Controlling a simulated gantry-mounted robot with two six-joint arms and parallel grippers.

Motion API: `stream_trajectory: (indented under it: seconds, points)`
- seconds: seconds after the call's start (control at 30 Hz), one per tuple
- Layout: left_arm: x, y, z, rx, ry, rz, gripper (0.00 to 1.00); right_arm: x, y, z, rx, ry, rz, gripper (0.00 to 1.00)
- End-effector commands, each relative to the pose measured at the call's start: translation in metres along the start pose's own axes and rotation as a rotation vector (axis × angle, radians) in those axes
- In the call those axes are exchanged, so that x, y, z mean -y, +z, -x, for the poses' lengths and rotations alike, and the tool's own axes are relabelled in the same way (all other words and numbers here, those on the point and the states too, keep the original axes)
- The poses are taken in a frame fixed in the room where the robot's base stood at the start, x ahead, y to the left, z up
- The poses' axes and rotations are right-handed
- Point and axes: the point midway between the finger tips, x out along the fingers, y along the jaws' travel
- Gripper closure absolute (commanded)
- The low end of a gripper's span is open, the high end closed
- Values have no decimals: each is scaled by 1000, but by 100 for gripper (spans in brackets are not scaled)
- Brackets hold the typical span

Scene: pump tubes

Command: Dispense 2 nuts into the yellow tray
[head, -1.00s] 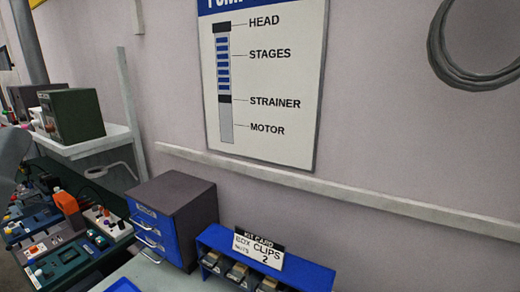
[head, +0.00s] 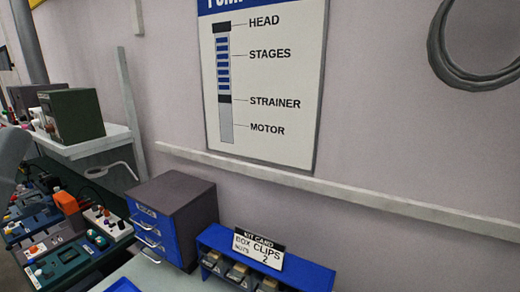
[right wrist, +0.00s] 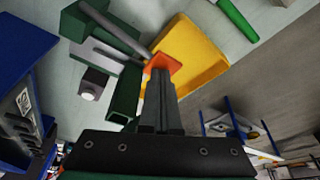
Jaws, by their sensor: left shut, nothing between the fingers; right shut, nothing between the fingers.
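The yellow tray (right wrist: 196,52) lies on the pale bench in the right wrist view, just beyond my fingertips and partly covered by an orange piece (right wrist: 163,63). My right gripper (right wrist: 160,78) is shut and empty, its tips close to the orange piece; I cannot tell whether they touch. Beside the tray is a green device (right wrist: 108,28) with grey bars. A dark block with a pale round button (right wrist: 90,90) sits next to it. The kit card (head: 259,248) in the head view reads box clips, nuts 2. My left gripper's fingers do not show. No nuts are distinguishable.
A blue rack (head: 312,274) with small bins stands below the kit card. A blue drawer cabinet (head: 176,215) is left of it. Cluttered equipment (head: 65,240) fills the lower left. A green rod (right wrist: 238,18) lies beyond the tray in the wrist view.

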Motion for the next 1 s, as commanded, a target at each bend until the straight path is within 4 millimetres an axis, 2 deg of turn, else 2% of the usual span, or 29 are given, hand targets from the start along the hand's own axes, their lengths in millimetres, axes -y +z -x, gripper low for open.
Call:
stream_trajectory:
  seconds: [0.37, 0.87, 1.0]
  points:
    - [0, 0, 0, 0, 0, 0, 100, 0, 0, 0, 0, 0, 0, 100]
    - [0, 20, 22, 0, 0, 0, 100, 0, 12, -37, 1, 2, 0, 100]
    - [0, 18, 20, 0, 0, 0, 100, -1, 11, -33, 2, 3, 0, 100]
